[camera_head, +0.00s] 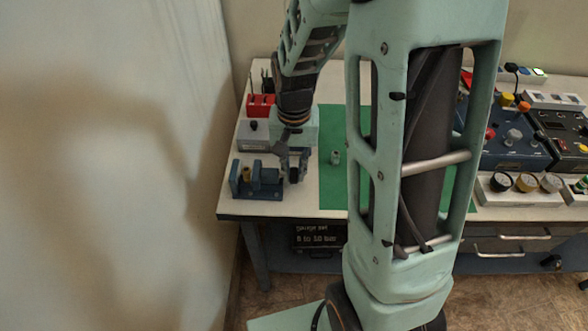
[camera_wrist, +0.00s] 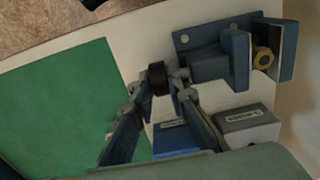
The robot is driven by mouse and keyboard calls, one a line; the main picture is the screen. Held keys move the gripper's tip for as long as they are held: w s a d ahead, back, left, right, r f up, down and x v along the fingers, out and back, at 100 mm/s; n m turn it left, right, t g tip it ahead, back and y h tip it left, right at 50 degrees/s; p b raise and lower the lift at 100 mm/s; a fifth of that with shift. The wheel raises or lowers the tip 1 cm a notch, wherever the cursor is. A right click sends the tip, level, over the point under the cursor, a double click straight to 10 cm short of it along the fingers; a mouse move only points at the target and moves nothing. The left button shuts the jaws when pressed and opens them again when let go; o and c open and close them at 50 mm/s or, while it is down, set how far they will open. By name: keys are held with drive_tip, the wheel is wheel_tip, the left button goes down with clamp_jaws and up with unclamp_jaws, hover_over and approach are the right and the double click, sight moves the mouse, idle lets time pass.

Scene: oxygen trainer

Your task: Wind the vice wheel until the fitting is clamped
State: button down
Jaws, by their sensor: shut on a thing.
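The blue vice (camera_head: 268,190) stands on the left part of the bench, near its front edge. In the wrist view the vice (camera_wrist: 236,62) is at the upper right, with a brass hex fitting (camera_wrist: 262,58) between its two jaws. I cannot tell whether both jaws touch the fitting, which also shows in the head view (camera_head: 246,174). The dark vice wheel (camera_wrist: 157,72) is on the end of the vice's screw. My gripper (camera_wrist: 158,84) is shut on the wheel, one fingertip on either side. In the head view my gripper (camera_head: 293,167) is at the vice's right end.
A grey box (camera_head: 254,136) and a red box (camera_head: 261,105) stand behind the vice. Gauges (camera_head: 525,183) and control panels (camera_head: 507,137) fill the right side. A wall is close on the left.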

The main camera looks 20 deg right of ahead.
drive_tip(key=shift+r+p, duration=0.1)
drive_tip(key=shift+p, duration=0.25)
drive_tip(key=shift+w+d+r+g+y+p, duration=0.1)
drive_tip(key=shift+w+g+y+p, duration=0.15)
drive_tip(key=shift+g+p, duration=0.7)
drive_tip(key=shift+w+g+y+p, duration=0.15)
drive_tip(key=shift+g+y+p, duration=0.2)
drive_tip(key=shift+g+p, duration=0.75)
drive_tip(key=g, duration=0.1)
drive_tip(key=f+g+y+p, duration=0.1)
drive_tip(key=g, duration=0.1)
drive_tip(key=shift+w+d, duration=0.15)
drive_tip(key=shift+w, duration=0.05)
drive_tip(key=shift+g+y, duration=0.3)
drive_tip(key=shift+g, duration=0.45)
drive_tip(key=shift+d, duration=0.1)
drive_tip(key=c, duration=2.2)
unclamp_jaws()
drive_tip(key=shift+o, duration=0.2)
drive_tip(key=shift+w+r, duration=0.1)
drive_tip(key=shift+w, duration=0.05)
